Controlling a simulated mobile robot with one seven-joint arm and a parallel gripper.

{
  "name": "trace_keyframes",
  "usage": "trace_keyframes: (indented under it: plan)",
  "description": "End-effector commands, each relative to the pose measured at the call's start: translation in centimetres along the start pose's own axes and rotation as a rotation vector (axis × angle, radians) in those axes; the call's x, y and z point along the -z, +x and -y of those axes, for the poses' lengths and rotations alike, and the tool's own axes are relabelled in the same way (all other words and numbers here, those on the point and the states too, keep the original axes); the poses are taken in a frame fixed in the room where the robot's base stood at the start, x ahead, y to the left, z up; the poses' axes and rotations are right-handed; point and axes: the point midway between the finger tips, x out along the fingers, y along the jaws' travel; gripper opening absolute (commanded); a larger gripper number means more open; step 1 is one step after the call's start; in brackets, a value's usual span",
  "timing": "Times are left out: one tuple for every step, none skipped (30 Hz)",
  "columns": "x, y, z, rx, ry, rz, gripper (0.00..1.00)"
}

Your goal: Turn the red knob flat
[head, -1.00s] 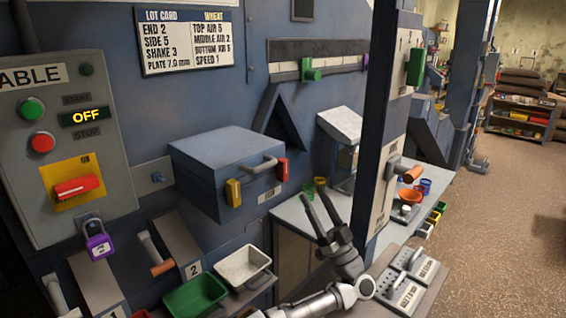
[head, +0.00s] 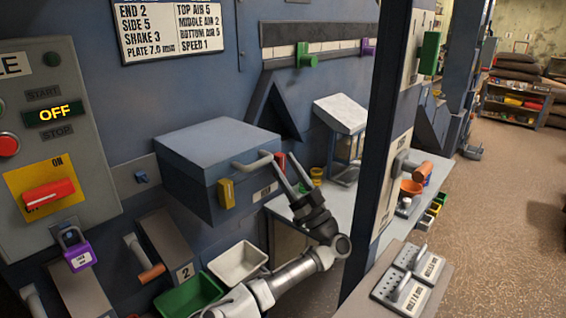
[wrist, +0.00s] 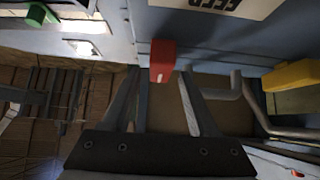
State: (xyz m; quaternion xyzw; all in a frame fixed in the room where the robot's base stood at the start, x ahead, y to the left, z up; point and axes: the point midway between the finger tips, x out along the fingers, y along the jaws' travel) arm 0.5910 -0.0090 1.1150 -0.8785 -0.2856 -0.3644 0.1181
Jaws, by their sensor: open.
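A red upright knob (head: 279,160) is on the front of the blue-grey box (head: 218,140), right of its bar handle; my fingers partly cover it in the head view. In the wrist view the red knob (wrist: 163,60) lies ahead, between my fingertips and nearer the left finger. My gripper (head: 284,155) is open and empty at the box's right front; contact with the knob cannot be told. My gripper's two fingers also show in the wrist view (wrist: 159,72). Another red handle (head: 48,193), slightly tilted, is on a yellow plate marked ON on the left panel.
A yellow knob (head: 227,193) and the grey bar handle (head: 253,161) are on the same box front. A dark blue post (head: 385,120) stands right of my gripper. White (head: 238,262) and green (head: 190,296) bins sit below. A purple padlock (head: 77,250) hangs at left.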

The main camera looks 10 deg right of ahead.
Motion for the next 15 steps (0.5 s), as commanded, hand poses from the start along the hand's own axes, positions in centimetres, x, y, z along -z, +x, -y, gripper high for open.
trace_keyframes:
  plan:
    - [0.02, 0.54, 0.03, 0.001, 0.001, -0.002, 0.60]
    - [0.01, 0.77, 0.02, 0.001, 0.001, -0.001, 0.60]
    - [0.01, 1.03, 0.01, 0.000, 0.001, 0.000, 0.60]
    - [0.01, 1.17, 0.00, -0.001, 0.001, 0.000, 0.60]
    - [0.01, 1.29, 0.00, -0.001, 0.000, 0.000, 0.60]
    - [0.01, 1.38, 0.00, -0.001, 0.000, 0.000, 0.60]
    - [0.01, 1.42, 0.00, -0.001, 0.000, 0.000, 0.60]
    - [0.01, 1.44, 0.00, -0.001, 0.000, 0.000, 0.60]
    - [0.01, 1.43, 0.00, -0.001, 0.000, 0.000, 0.60]
    - [0.00, 1.43, 0.00, -0.001, 0.000, 0.000, 0.60]
    - [0.00, 1.42, 0.00, -0.001, 0.000, 0.000, 0.60]
    - [0.00, 1.42, 0.01, -0.001, 0.000, 0.000, 0.60]
    - [0.00, 1.41, 0.01, -0.001, 0.000, 0.000, 0.60]
    - [0.00, 1.41, 0.01, -0.001, 0.000, 0.000, 0.55]
    - [0.00, 1.40, 0.01, -0.001, 0.000, 0.000, 0.47]
